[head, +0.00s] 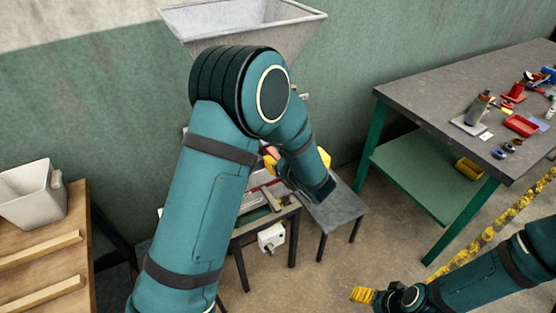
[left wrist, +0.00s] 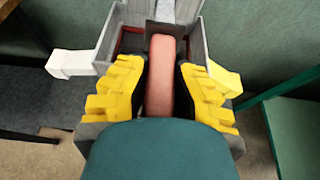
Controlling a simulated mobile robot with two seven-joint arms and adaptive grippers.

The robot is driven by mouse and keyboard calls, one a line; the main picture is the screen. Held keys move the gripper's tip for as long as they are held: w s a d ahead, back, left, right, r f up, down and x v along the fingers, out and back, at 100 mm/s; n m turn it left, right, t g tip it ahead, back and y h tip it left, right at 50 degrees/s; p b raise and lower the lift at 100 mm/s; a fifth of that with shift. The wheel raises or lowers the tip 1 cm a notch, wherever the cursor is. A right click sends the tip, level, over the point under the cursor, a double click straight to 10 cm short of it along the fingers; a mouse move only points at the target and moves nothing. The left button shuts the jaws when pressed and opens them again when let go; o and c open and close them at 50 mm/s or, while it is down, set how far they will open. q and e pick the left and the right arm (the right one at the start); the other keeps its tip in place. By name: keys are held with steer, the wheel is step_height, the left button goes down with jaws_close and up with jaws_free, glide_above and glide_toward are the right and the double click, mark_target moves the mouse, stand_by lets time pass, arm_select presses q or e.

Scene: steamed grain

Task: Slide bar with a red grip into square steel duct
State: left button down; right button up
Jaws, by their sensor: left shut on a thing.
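The bar's red grip (left wrist: 160,95) shows pinkish red between the yellow fingers of my left gripper (left wrist: 161,72) in the left wrist view. The gripper is shut on it. Ahead of the grip is a dark plate (left wrist: 160,46) between the grey walls of what looks like the steel duct (left wrist: 110,40). I cannot tell how far the bar is inside. In the head view my left arm hides most of this, with only a bit of the grip (head: 271,153) and yellow finger parts showing. My right gripper (head: 363,295) is low at the right, empty-looking, its opening unclear.
A grey hopper (head: 245,25) stands behind my left arm. A white box (head: 271,237) hangs below the machine stand. A grey workbench (head: 420,85) with tools is at the right, and a wooden bench (head: 75,235) with a white bin (head: 35,195) at the left.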

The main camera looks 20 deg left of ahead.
mark_target(272, 149)
arm_select(q)
steer(key=shift+w+a+r+b, duration=0.1)
steer(key=shift+w+a+b, duration=0.1)
steer(key=shift+w+a, duration=0.65)
steer(key=shift+w+a+b, duration=0.15)
steer(key=shift+w+a, duration=0.5)
steer(key=shift+a, duration=0.4)
stand_by(0.9)
steer(key=shift+w+a, duration=0.4)
steer(key=shift+a, duration=0.15)
stand_by(0.8)
steer(key=c, duration=0.8)
jaws_free()
steer(key=shift+c, duration=0.2)
steer(key=shift+d+b, duration=0.1)
steer(key=shift+b, duration=0.2)
